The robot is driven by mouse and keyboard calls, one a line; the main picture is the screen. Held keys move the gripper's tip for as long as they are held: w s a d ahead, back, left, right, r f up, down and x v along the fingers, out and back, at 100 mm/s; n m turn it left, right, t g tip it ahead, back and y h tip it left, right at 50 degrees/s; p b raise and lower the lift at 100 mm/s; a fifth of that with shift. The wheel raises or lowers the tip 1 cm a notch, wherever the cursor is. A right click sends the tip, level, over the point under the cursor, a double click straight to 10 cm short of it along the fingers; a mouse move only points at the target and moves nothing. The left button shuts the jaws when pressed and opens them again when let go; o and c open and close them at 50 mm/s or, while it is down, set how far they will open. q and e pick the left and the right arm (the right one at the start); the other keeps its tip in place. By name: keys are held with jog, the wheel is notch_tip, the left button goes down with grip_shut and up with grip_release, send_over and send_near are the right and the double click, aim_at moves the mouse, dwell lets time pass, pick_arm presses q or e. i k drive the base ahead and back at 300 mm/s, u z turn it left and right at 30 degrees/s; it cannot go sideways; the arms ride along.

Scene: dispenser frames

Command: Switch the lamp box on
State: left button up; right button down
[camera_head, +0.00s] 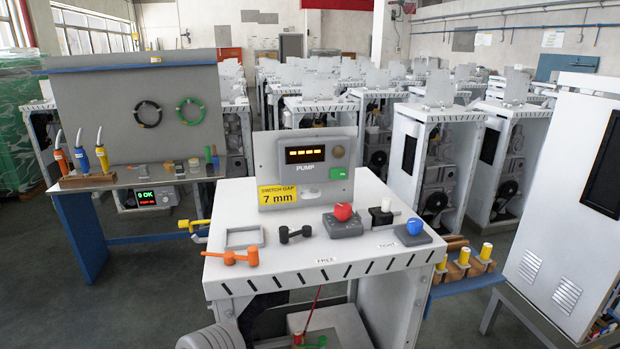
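A grey box marked PUMP (304,168) stands upright at the back of the white cabinet top (290,262). It has a lit amber display (305,155), a round brown disc and a green switch (339,173). A yellow label on it (278,195) reads SWITCH GAP 7 mm. A dark grey box with a red dome (343,212) sits in front of it, and a block with a blue dome (413,228) sits at the right. No part is labelled as the lamp box, so I cannot tell which one it is. Neither of my grippers is in view.
The white top also holds an orange handled part (230,258), a grey frame (244,238), a black dumbbell-shaped part (295,234) and a white-capped black part (382,213). A tool bench (140,178) stands left. A white cabinet (570,210) stands close at right.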

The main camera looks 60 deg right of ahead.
aim_at(335, 172)
jog(key=k, duration=0.45)
jog(key=z, duration=0.95)
